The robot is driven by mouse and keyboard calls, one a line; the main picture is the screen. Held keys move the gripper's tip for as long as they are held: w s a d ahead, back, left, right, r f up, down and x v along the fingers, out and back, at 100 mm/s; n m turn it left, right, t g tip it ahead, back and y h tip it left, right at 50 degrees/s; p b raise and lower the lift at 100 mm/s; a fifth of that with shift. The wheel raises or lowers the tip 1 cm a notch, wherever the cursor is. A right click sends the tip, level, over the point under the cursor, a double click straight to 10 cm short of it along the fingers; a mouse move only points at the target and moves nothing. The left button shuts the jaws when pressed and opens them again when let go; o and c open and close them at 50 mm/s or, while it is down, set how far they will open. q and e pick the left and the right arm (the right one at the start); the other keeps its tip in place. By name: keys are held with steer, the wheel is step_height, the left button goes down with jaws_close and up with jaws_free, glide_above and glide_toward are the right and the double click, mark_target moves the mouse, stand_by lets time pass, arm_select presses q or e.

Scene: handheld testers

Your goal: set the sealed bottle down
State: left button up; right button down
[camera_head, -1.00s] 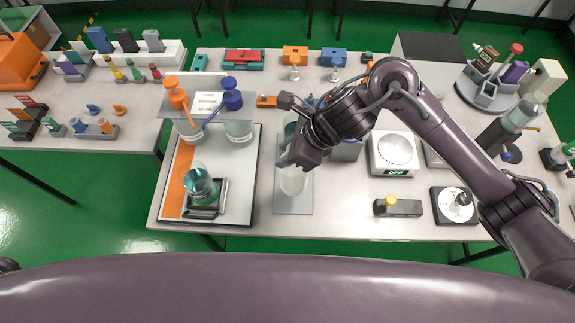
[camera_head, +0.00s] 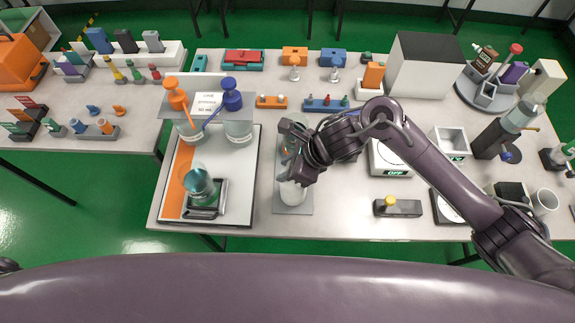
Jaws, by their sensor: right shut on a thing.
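My right gripper (camera_head: 296,168) reaches in from the right over a grey mat (camera_head: 293,209) near the front middle of the table. It is shut on a pale, translucent bottle (camera_head: 293,193), which looks upright. The gripper hides much of the bottle, including its top. The bottle's lower end shows over the mat; I cannot tell whether it touches it. My left gripper is not in view.
Left of the mat, a tray (camera_head: 238,188) holds a beaker of teal liquid (camera_head: 199,184) in a dark stand. Behind it are flasks with orange and blue tops (camera_head: 232,99).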

steer(key=c, duration=1.1)
jaws_free()
steer(key=shift+o, duration=0.2)
steer(key=shift+r, duration=0.15)
steer(key=b+v, duration=0.1)
steer(key=v, duration=1.1)
